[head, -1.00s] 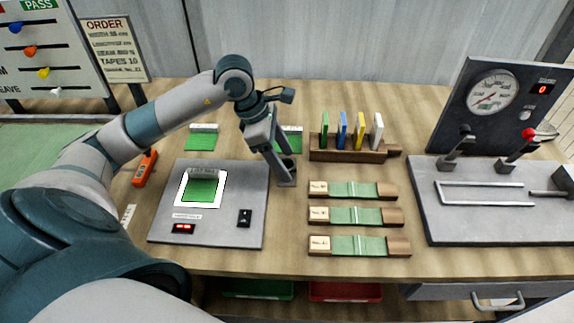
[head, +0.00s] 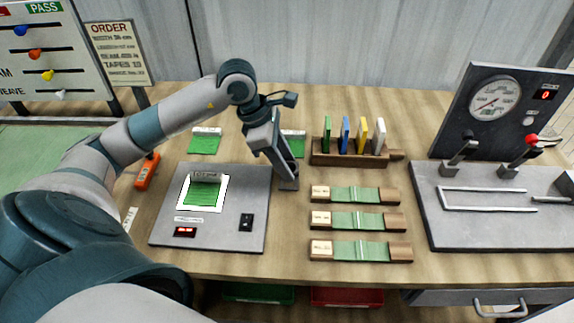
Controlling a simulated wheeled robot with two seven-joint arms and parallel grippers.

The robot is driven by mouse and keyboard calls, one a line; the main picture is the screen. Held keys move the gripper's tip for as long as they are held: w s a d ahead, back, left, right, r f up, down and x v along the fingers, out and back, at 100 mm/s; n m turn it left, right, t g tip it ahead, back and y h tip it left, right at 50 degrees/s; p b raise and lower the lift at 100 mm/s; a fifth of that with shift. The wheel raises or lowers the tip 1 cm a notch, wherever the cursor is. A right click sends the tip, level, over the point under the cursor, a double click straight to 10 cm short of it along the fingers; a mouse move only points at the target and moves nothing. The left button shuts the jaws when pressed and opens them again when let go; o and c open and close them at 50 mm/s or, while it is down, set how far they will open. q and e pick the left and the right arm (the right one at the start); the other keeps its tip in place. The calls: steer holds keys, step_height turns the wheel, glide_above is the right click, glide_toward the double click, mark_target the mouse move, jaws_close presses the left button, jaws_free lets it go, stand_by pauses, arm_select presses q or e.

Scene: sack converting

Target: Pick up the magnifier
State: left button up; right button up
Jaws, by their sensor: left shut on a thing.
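My left gripper (head: 288,182) points down at the right edge of the grey panel with the lit window, just in front of the block of coloured tabs. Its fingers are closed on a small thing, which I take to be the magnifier. The fingers hide nearly all of it, so its shape does not show. I cannot tell whether it touches the table. My right gripper is not in view.
The grey panel (head: 167,230) holds a green sample on its lit window. A wooden block (head: 325,156) with coloured tabs stands behind three green sample strips (head: 355,221). An orange tool (head: 147,171) lies left. A gauge console (head: 490,222) stands right.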

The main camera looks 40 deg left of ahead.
mark_target(295, 167)
arm_select(q)
steer(key=shift+r, duration=0.1)
